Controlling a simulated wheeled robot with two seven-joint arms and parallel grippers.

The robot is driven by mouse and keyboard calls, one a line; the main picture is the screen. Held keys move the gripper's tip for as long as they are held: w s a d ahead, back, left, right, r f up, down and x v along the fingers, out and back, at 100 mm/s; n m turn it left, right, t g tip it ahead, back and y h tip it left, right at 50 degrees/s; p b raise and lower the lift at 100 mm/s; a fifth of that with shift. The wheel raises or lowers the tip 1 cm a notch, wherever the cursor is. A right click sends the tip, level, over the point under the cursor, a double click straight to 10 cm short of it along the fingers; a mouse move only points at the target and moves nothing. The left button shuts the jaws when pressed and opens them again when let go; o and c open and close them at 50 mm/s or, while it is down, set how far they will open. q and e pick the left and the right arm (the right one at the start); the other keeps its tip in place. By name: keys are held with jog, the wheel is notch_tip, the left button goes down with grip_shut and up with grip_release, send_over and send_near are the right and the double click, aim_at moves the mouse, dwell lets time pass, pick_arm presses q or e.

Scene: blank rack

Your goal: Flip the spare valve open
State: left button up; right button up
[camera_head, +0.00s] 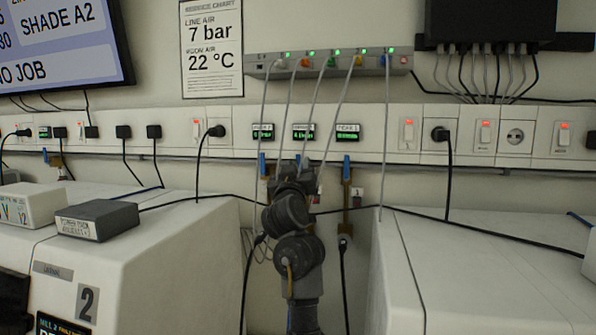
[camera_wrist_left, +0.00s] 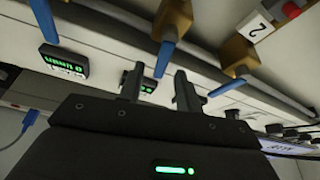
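In the head view, blue valve handles point up at the left (camera_head: 262,164) and right (camera_head: 347,167) of my left gripper (camera_head: 292,170), under green displays. I cannot read which valve is the spare. In the wrist view, a blue handle (camera_wrist_left: 166,52) on a brass valve body (camera_wrist_left: 173,19) ends near the gap between my left gripper's fingers (camera_wrist_left: 159,84). The fingers are apart; I cannot tell whether they touch the handle. Another blue handle (camera_wrist_left: 225,88) sits to the right on its brass body (camera_wrist_left: 238,53), and a third (camera_wrist_left: 44,20) at upper left. My right gripper is not visible.
A wall rail with sockets and red-lit switches (camera_head: 408,130) runs behind. Cables hang from a grey box (camera_head: 330,65) past my gripper. White machines stand left (camera_head: 170,245) and right (camera_head: 490,275), with a gap between them where my arm rises.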

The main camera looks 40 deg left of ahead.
pick_arm(q)
jog(key=shift+w+a+r, duration=0.25)
jog(key=shift+w+a, duration=0.05)
grip_shut()
jog(key=m, duration=0.1)
jog(key=m+h, duration=0.1)
jog(key=shift+w+d+m+t+b, duration=0.1)
jog(key=shift+d+m+t+b, duration=0.2)
jog(key=shift+t, duration=0.1)
jog(key=shift+w+d+m+h, duration=0.15)
jog(key=shift+m+h, duration=0.35)
jog(key=shift+m, duration=0.4)
grip_release()
